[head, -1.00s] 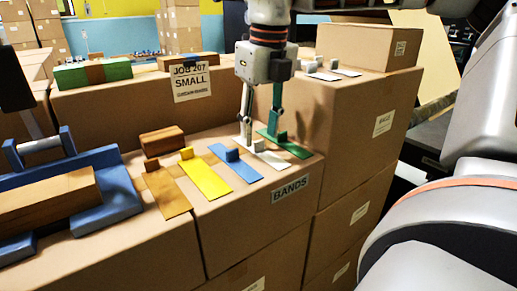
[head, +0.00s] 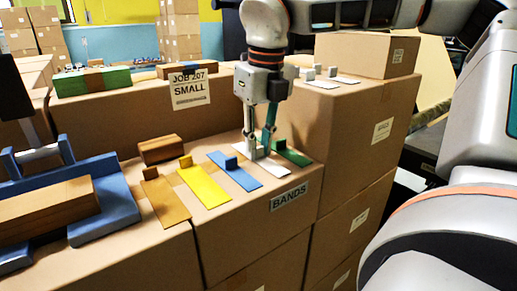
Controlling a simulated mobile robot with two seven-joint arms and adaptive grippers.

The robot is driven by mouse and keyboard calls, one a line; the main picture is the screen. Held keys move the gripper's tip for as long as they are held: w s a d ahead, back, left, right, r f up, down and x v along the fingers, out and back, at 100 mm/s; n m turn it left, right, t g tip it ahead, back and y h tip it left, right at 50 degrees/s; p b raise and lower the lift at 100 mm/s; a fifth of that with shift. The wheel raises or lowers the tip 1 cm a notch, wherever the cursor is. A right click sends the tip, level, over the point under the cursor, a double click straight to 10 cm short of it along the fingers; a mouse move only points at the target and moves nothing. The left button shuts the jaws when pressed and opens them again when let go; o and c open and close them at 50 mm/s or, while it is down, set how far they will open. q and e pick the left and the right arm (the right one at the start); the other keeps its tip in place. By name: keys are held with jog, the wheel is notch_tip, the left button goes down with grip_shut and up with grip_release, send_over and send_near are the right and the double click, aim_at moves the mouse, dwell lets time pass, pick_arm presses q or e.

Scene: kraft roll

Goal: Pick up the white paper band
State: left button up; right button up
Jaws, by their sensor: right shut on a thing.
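The white paper band (head: 275,171) lies flat on the bands box, between the blue band (head: 238,174) and the green band (head: 292,153). My right gripper (head: 258,154) points down at the far end of the white band. Its fingers are shut on the small upright tab there, which they mostly hide. The band still looks flat on the box. A dark part with a grey piece at the left edge (head: 32,105) appears to be my left gripper. It is cut off, and its fingers do not show clearly.
A yellow band (head: 203,184) and a brown band (head: 166,199) lie further left. A blue stand (head: 110,208) holds a wooden block at the left. A taller box with a JOB 207 sign (head: 190,89) rises behind. White pieces lie on the right box (head: 360,105).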

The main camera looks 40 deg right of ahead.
aim_at(259, 158)
jog(key=shift+r, duration=0.65)
notch_tip(259, 158, up, 18)
jog(key=p, duration=0.3)
jog(key=shift+r, duration=0.25)
jog(key=shift+s, duration=0.1)
